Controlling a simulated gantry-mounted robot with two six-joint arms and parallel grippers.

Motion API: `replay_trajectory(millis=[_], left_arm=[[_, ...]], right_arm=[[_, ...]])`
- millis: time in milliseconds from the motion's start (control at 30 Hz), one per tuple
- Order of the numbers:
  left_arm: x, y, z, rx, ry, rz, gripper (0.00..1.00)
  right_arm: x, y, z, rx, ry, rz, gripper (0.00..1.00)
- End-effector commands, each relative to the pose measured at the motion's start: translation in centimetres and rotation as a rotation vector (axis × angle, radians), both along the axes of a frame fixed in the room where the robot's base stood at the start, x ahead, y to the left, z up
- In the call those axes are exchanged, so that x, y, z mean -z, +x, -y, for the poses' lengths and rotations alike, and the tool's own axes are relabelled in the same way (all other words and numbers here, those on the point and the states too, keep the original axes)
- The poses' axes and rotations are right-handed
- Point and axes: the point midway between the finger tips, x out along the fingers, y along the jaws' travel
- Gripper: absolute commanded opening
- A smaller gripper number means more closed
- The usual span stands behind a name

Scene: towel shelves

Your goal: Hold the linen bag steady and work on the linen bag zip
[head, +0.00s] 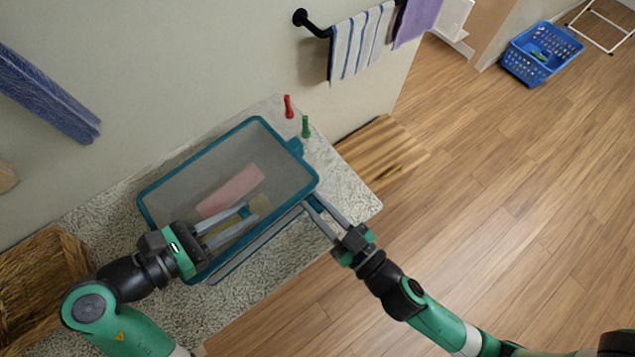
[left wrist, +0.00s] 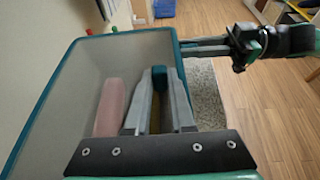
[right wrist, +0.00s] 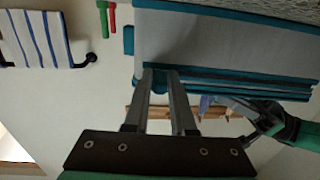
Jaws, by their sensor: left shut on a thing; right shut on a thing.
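The linen bag (head: 262,150) is a grey see-through box shape with teal edging, lying on the speckled counter. A pink item (head: 232,190) and a yellowish one show through it. My left gripper (head: 248,212) reaches over the bag's front part; in the left wrist view its fingers (left wrist: 160,80) are shut on a small teal piece of the bag. My right gripper (head: 308,203) is shut on the teal edging at the front right corner; it also shows in the right wrist view (right wrist: 160,78). The zip itself is too small to make out, and the fingers hide the gripped parts.
A red peg (head: 288,106) and a green peg (head: 305,126) stand behind the bag. A wicker basket (head: 40,275) is at the left. Towels hang on the wall, including a striped one (head: 360,42). A wooden bench (head: 380,155) lies beyond the counter's right edge.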

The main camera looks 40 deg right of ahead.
Motion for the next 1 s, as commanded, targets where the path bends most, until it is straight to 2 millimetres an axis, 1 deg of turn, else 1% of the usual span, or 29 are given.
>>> replay_trajectory(millis=[233, 367, 567, 800, 900, 1000], left_arm=[[0.0, 0.1, 0.0, -0.003, 0.0, 0.001, 0.0], [0.0, 0.1, 0.0, -0.003, 0.0, 0.001, 0.0], [0.0, 0.0, 0.0, 0.0, 0.0, 0.0, 0.0], [0.0, 0.0, 0.0, 0.002, -0.001, 0.0, 0.0], [0.0, 0.0, 0.1, 0.002, -0.001, 0.0, 0.0], [0.0, 0.0, 0.0, 0.002, -0.001, 0.0, 0.0]], right_arm=[[0.1, 0.0, -0.1, -0.001, 0.0, -0.002, 0.0], [0.3, 0.0, -1.3, -0.011, -0.005, -0.013, 0.0], [0.5, -0.4, -5.4, -0.014, -0.006, -0.014, 0.0], [0.2, -1.0, -11.7, -0.009, 0.001, -0.003, 0.0], [0.2, -1.2, -13.5, -0.005, 0.0, -0.004, 0.0], [0.2, -1.4, -14.4, -0.001, 0.0, -0.004, 0.0]])
